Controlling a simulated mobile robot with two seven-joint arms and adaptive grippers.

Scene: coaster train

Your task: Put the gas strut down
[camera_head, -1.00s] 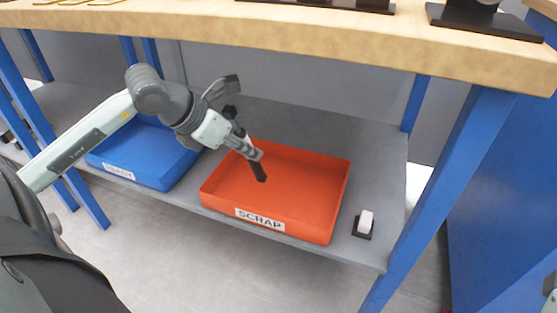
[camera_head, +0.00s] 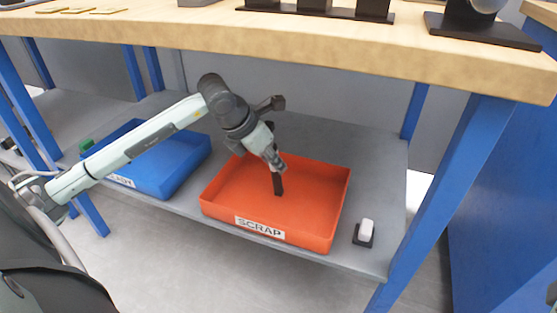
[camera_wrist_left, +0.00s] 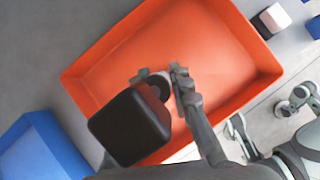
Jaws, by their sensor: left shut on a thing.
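My left gripper (camera_head: 274,163) reaches in under the bench top and is over the orange scrap tray (camera_head: 222,212). It is shut on the gas strut (camera_head: 278,186), whose dark lower end points down into the tray. The strut stands nearly upright; I cannot tell whether its tip touches the tray floor. In the left wrist view, a large black end of the strut (camera_wrist_left: 130,127) is close to the camera and hides part of the tray. The fingers (camera_wrist_left: 160,84) are beside it, over the tray floor.
A blue tray (camera_head: 185,165) stands left of the scrap tray on the grey lower shelf (camera_head: 380,185). A small white block on a black base (camera_head: 366,232) stands to the right. The bench top (camera_head: 300,45) hangs above, with blue legs (camera_head: 450,180). The scrap tray looks otherwise empty.

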